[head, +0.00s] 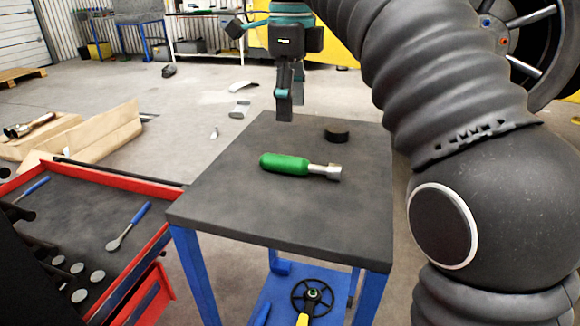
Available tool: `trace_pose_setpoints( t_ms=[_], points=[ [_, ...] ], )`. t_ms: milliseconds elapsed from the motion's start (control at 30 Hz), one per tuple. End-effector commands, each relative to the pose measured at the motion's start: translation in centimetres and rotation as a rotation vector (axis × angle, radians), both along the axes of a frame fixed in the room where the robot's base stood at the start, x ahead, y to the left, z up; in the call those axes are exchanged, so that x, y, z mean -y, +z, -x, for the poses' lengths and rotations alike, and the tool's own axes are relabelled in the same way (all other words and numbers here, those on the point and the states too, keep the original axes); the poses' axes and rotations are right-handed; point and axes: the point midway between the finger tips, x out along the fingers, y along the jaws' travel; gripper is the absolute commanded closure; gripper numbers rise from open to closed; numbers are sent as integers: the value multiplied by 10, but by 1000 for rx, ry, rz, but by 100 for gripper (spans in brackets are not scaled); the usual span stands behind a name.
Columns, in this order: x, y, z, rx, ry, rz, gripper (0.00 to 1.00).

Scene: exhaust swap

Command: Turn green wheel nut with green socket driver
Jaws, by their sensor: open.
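The green socket driver (298,166) lies on its side on the dark top of the small blue-legged table (235,215). Its green handle points left and its metal socket end points right. My gripper (284,108) hangs fingers-down above the far edge of the table, beyond the driver and apart from it. It is open and holds nothing. A wheel (525,42) stands at the upper right, partly hidden behind my arm. A blue nut and a red nut show near its hub. I cannot see a green nut.
A black round piece (337,133) sits at the back right of the table. A red tool drawer (85,215) with wrenches and sockets stands open at the left. A lower shelf (272,300) holds a black handwheel. Wooden pieces (95,135) and scraps lie on the floor.

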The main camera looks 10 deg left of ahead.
Motion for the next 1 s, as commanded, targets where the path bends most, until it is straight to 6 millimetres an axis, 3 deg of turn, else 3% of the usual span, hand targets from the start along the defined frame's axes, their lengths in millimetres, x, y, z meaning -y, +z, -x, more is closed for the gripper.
trace_pose_setpoints(
  t_ms=[33, 200, 500, 800, 1000],
  points=[
    [0, -14, 0, -1, 0, 1, 36],
    [0, -41, 0, 0, 1, 0, 36],
    [-1, -61, 2, 1, 4, -1, 36],
    [-2, -101, 6, 1, 3, 0, 36],
    [-2, -108, 6, 1, 3, -1, 36]
  ],
)
